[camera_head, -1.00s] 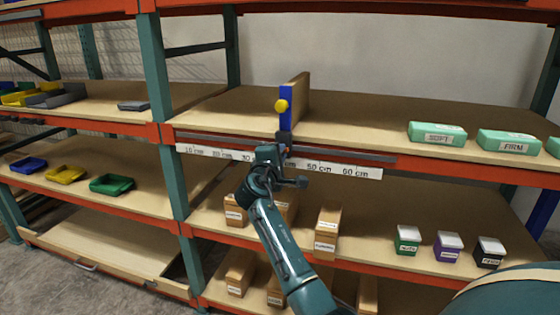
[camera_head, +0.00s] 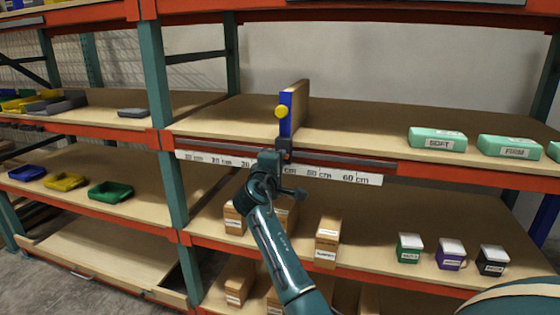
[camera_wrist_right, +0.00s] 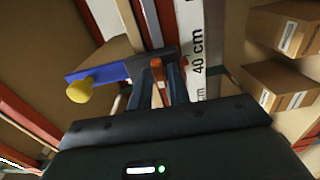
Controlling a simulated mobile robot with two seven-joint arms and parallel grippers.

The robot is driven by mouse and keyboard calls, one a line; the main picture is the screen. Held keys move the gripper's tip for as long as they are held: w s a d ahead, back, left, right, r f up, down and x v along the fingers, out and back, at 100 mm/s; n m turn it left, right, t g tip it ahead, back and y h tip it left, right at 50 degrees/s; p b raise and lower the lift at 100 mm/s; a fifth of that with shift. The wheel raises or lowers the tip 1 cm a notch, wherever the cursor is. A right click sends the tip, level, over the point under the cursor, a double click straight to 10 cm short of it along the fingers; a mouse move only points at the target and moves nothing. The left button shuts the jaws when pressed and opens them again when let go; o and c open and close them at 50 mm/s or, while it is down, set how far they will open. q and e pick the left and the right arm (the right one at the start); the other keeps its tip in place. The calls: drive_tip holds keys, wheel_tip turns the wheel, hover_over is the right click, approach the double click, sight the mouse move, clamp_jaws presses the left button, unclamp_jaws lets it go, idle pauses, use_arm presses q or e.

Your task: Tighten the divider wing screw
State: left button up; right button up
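The divider (camera_head: 298,103) is an upright wooden board with a blue front edge and a yellow knob (camera_head: 281,112), standing on the upper shelf. The blue part and the yellow knob (camera_wrist_right: 80,90) also show in the right wrist view. A dark block (camera_head: 284,144) sits under the divider at the rail. My right gripper (camera_head: 284,159) is at the rail just below it. In the right wrist view a small orange-red piece (camera_wrist_right: 157,70), perhaps the wing screw, lies between my right fingertips (camera_wrist_right: 158,82). I cannot tell whether they press on it. My left gripper is out of view.
A white centimetre scale (camera_head: 350,177) runs along the shelf front, beside my right gripper. Green SOFT (camera_head: 437,138) and FIRM (camera_head: 509,147) packs lie to the right. Wooden boxes (camera_head: 328,240) and small tubs (camera_head: 410,247) stand on the shelf below. The upper shelf around the divider is clear.

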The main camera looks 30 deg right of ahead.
drive_tip(key=o, duration=0.3)
drive_tip(key=shift+r, duration=0.1)
drive_tip(key=v, duration=1.3)
